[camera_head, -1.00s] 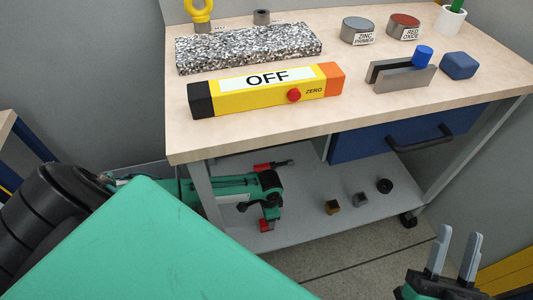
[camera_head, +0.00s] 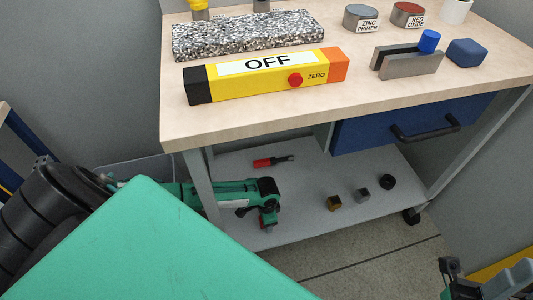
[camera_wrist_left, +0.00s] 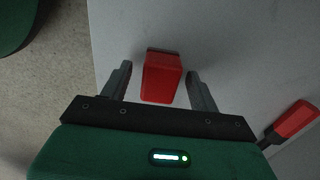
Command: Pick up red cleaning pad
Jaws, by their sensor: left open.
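The red cleaning pad (camera_wrist_left: 162,78) is a red block with a dark strip at its far edge, on the grey lower shelf. In the left wrist view it lies between the two separated fingers of my left gripper (camera_wrist_left: 160,88). A gap shows on each side of it. In the head view my left gripper (camera_head: 268,220) is low over the shelf and hides most of the pad. My right gripper (camera_head: 492,284) is at the bottom right corner, cut off by the frame, and its opening cannot be judged.
A red-handled tool (camera_head: 272,161) lies on the shelf (camera_head: 310,185) near my left gripper. Small brass, grey and black parts (camera_head: 361,195) are further right. The wooden bench top (camera_head: 300,115) above carries a yellow OFF bar (camera_head: 250,74) and other items.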

